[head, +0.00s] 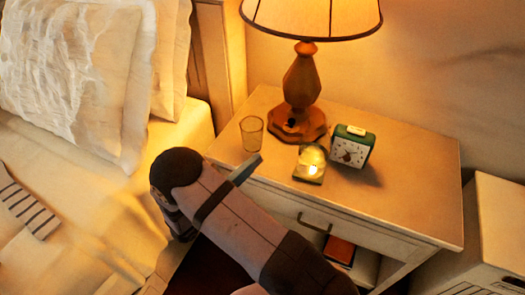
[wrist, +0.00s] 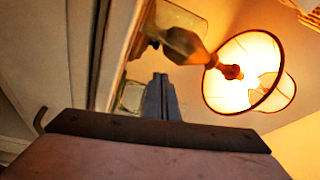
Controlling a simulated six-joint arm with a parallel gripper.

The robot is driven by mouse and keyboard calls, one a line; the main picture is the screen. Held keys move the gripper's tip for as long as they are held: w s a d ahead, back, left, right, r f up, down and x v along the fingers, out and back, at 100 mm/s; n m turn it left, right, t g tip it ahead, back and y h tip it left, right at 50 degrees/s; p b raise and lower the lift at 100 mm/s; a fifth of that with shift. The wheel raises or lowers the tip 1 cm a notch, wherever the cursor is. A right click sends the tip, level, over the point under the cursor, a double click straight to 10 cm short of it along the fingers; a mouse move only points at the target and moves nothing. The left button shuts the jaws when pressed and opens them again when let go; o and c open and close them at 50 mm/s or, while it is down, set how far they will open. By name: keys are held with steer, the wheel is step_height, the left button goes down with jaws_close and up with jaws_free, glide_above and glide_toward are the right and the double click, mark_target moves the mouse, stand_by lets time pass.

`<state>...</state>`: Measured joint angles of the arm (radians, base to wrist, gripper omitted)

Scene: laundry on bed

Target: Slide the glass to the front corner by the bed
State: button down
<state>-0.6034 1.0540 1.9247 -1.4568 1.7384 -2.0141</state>
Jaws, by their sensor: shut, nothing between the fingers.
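The glass (head: 251,133) is a small clear amber-tinted tumbler. It stands upright on the nightstand (head: 410,185), near its left side and left of the lamp base. My gripper (head: 257,160) is just in front of the glass in the head view, its narrow grey fingers shut and empty. Whether they touch the glass cannot be told. In the wrist view, the closed fingers (wrist: 160,85) point toward the lamp side of the tabletop. A pale glassy shape beside them is too unclear to name. The bed (head: 95,195) adjoins the nightstand on the left.
The lamp (head: 302,80) stands at the back. A lit candle (head: 310,164) and a green alarm clock (head: 352,146) are right of my gripper. The nightstand's right part is clear. A drawer handle (head: 314,222) protrudes at the front, and a white cabinet (head: 495,235) stands at right.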

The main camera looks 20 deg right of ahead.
mark_target(264, 156)
steer(key=n+t+y, duration=0.1)
steer(key=s+d+n+t+y, duration=0.1)
steer(key=n+t, duration=0.1)
steer(key=s+d+f+n+t+y, duration=0.1)
steer(key=n+t, duration=0.1)
steer(key=shift+s+y, duration=0.2)
steer(key=shift+y, duration=0.1)
steer(key=y, duration=0.1)
steer(key=a+f+y, duration=0.1)
steer(key=f+t+y, duration=0.1)
steer(key=y, duration=0.1)
steer(key=shift+s+a, duration=0.15)
steer(key=shift+s, duration=0.1)
steer(key=shift+w+a+m, duration=0.15)
steer(key=shift+m, duration=0.15)
steer(key=shift+f+m, duration=0.1)
steer(key=shift+m, duration=0.7)
steer(key=shift+w, duration=0.1)
steer(key=shift+p+x, duration=0.3)
steer(key=shift+x, duration=4.6)
